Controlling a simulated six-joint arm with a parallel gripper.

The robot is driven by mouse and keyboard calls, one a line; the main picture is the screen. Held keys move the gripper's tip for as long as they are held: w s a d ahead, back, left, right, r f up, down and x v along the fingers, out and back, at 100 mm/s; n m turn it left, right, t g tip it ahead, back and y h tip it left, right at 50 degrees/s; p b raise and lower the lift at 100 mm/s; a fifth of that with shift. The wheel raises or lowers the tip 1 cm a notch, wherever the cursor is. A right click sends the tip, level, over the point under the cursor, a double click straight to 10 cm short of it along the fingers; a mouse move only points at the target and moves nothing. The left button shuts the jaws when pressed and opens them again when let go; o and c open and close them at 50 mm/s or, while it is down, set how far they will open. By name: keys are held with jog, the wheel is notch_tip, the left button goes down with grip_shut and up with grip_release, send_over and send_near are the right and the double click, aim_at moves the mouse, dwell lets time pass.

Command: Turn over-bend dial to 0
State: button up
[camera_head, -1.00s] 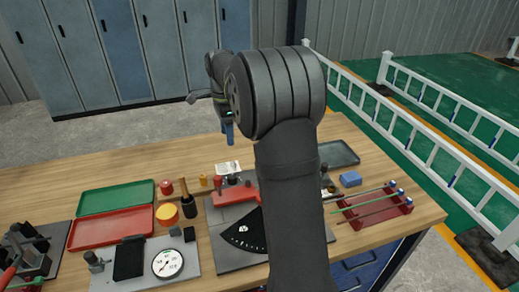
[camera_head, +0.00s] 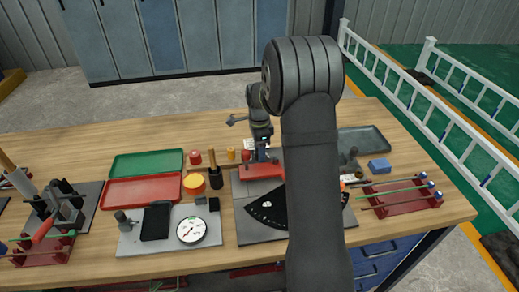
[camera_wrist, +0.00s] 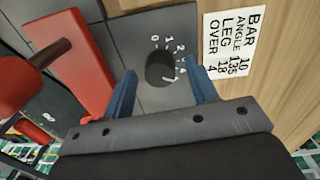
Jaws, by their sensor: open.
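The over-bend dial (camera_wrist: 158,67) is a round black knob on a dark grey plate, with white numbers from 0 at its top round to 4 at its right. A small white mark shows near its lower right edge, seemingly around or just past the 4. My gripper (camera_wrist: 163,72) is open, its two blue fingers on either side of the knob with visible gaps. It is not gripping it. In the head view my gripper (camera_head: 262,152) points down at the back of the bending plate (camera_head: 255,229); the dial is hidden there.
A red block (camera_wrist: 75,65) stands left of the fingers. A white card (camera_wrist: 232,42) reading BAR 10, ANGLE 135, LEG 18, OVER 4 lies at right.

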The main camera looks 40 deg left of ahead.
jog(key=shift+f, duration=0.1)
jog(key=c, duration=1)
jog(key=shift+o, duration=0.2)
